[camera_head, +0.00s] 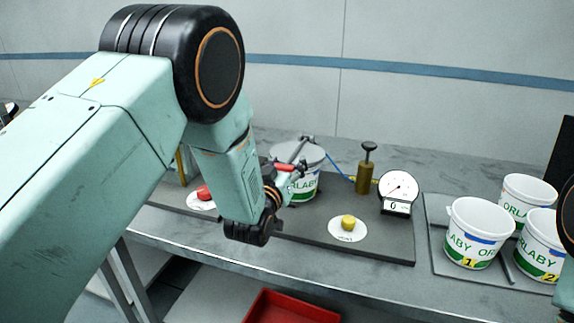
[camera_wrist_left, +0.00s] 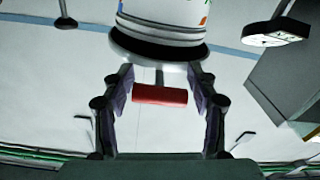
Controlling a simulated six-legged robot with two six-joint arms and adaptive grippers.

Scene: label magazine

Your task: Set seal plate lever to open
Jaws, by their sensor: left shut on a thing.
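The seal plate lever has a red handle (camera_head: 286,167), seen beside a grey lidded bucket (camera_head: 308,187) with green lettering on the dark station board. In the left wrist view the red handle (camera_wrist_left: 160,94) lies crosswise between the two finger pads, below the round rim. My left gripper (camera_head: 287,185) is at the handle and shut on it; it also shows in the left wrist view (camera_wrist_left: 158,98). My forearm and wrist hide part of the board. The lever's pivot is hard to make out. My right gripper is not in view.
A red button (camera_head: 204,193) sits left of my wrist and a yellow button (camera_head: 348,222) to the right. A brass plunger (camera_head: 365,172) and a round gauge (camera_head: 398,187) stand at the back. Several white buckets (camera_head: 478,234) stand at right. A red bin (camera_head: 291,308) is below.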

